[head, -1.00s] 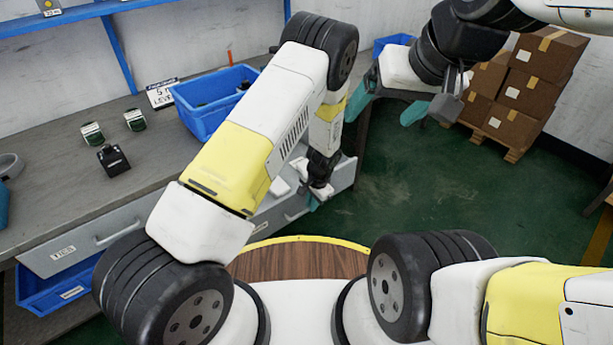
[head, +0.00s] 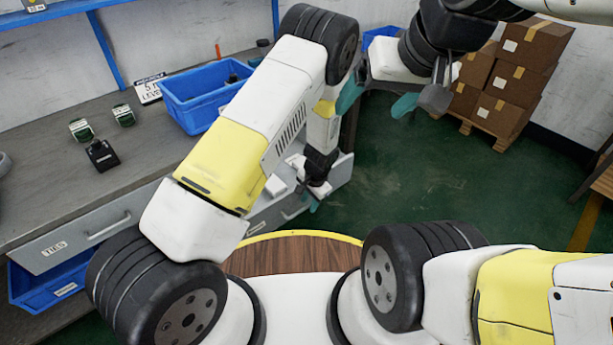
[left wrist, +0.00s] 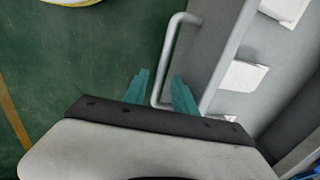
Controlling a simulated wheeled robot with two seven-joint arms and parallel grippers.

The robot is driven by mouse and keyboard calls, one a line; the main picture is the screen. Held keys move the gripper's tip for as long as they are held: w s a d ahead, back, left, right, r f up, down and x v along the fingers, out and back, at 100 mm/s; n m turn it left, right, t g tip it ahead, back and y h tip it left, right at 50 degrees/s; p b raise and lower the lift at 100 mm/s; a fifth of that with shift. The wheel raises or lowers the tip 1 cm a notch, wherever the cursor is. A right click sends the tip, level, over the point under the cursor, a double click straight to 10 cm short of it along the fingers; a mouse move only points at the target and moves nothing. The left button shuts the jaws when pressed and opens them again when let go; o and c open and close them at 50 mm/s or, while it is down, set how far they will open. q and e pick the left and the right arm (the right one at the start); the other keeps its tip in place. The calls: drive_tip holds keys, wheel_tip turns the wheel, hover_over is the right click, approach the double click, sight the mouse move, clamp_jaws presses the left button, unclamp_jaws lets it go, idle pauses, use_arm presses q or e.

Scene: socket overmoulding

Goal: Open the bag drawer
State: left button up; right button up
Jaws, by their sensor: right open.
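The bag drawer (head: 273,214) is the grey drawer right of the TIES drawer. It stands pulled out, with white packets (head: 277,184) showing inside. In the left wrist view, the drawer's bar handle (left wrist: 169,55) runs down between the teal fingers of my left gripper (left wrist: 161,88). The fingers are apart, with gaps beside the bar. In the head view my left gripper (head: 316,197) is at the drawer's front, and the handle is hidden there. My right gripper (head: 395,98) is open and empty, raised over the floor beyond the bench end.
The bench (head: 150,165) carries a blue bin (head: 192,122) and small devices (head: 100,153). The TIES drawer (head: 85,232) is closed above another blue bin (head: 60,288). Cartons (head: 528,68) stand on a pallet at the back right. The green floor (head: 430,185) between is clear.

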use_arm(q)
wheel_tip(320, 180, up, 8)
drive_tip(key=s, duration=0.1)
drive_tip(key=shift+d+f, duration=0.15)
drive_tip(key=shift+d, duration=0.3)
idle(0.4)
drive_tip(key=s+a+r+n+h, duration=0.15)
drive_tip(key=a+r, duration=0.25)
drive_tip(key=r, duration=0.6)
drive_tip(key=s+a+r+n+t+h, duration=0.1)
drive_tip(key=a+r+n, duration=0.25)
drive_tip(key=r, duration=0.55)
drive_tip(key=s+a+r+n+h, duration=0.1)
drive_tip(key=a+r, duration=0.3)
drive_tip(key=r, duration=0.6)
drive_tip(key=s+a+r+n+t, duration=0.1)
drive_tip(key=s+a+r+n, duration=0.1)
drive_tip(key=s+a+r, duration=0.2)
drive_tip(key=s+a+r+n+t, duration=0.2)
drive_tip(key=s+a+r, duration=0.3)
drive_tip(key=s, duration=0.7)
wheel_tip(320, 180, up, 3)
drive_tip(key=shift+s+a+f, duration=0.1)
drive_tip(key=shift+s+a, duration=0.05)
drive_tip(key=shift+s, duration=0.2)
